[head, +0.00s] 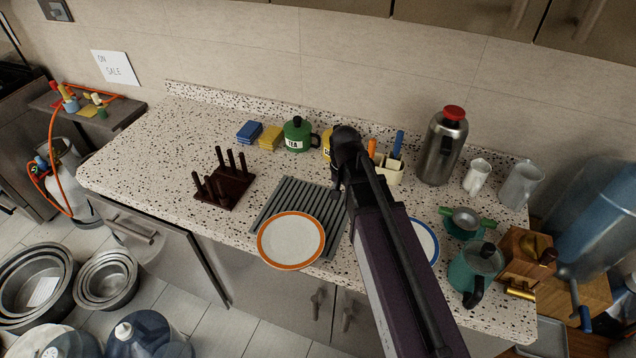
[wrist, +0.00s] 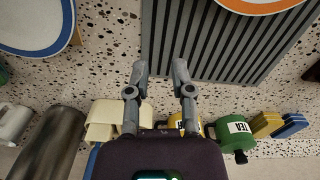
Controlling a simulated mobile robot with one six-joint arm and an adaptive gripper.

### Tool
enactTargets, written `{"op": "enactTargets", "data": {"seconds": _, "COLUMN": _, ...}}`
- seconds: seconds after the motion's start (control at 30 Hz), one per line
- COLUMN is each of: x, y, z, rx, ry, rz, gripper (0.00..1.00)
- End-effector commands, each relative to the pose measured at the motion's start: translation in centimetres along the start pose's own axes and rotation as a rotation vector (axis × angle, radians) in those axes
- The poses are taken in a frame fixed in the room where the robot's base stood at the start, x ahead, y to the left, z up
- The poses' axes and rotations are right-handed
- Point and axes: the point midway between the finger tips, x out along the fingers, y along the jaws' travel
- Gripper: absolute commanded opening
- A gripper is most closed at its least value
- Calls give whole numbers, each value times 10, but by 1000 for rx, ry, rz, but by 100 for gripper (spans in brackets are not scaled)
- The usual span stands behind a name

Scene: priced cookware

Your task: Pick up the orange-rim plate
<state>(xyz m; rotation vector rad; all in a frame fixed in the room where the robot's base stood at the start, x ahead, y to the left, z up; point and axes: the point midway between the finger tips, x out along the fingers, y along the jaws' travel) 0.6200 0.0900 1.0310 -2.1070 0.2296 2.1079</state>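The orange-rim plate (head: 291,240) is white with an orange edge and lies at the counter's front edge, overlapping the grey ribbed drying mat (head: 268,208). Its rim also shows at the top right of the wrist view (wrist: 255,5). In the head view my gripper (head: 337,188) is behind and to the right of the plate, partly hidden by my arm. The plate is not touched.
A blue-rim plate (head: 424,240) lies right of my arm, partly hidden by it. A dark peg rack (head: 224,188) stands left of the mat. A green TEA canister (head: 298,134), sponges (head: 249,131) and a steel flask (head: 441,146) stand behind. Free counter lies at left.

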Motion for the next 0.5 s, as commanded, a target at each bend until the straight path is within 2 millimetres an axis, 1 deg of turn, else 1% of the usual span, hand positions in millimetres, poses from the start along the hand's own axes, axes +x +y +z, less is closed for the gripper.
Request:
{"op": "enactTargets", "data": {"seconds": 0.03, "x": 0, "y": 21, "z": 14, "rx": -22, "ry": 0, "rz": 0, "gripper": 30}}
{"op": "enactTargets", "data": {"seconds": 0.1, "x": 0, "y": 43, "z": 25, "rx": -65, "ry": 0, "rz": 0, "gripper": 30}}
{"op": "enactTargets", "data": {"seconds": 0.2, "x": 0, "y": 69, "z": 40, "rx": -121, "ry": 0, "rz": 0, "gripper": 30}}
{"op": "enactTargets", "data": {"seconds": 0.33, "x": 0, "y": 93, "z": 54, "rx": -177, "ry": 0, "rz": 0, "gripper": 30}}
{"op": "enactTargets", "data": {"seconds": 0.4, "x": 0, "y": 101, "z": 58, "rx": -197, "ry": 0, "rz": 0, "gripper": 30}}
{"op": "enactTargets", "data": {"seconds": 0.5, "x": 0, "y": 106, "z": 61, "rx": -213, "ry": 0, "rz": 0, "gripper": 30}}
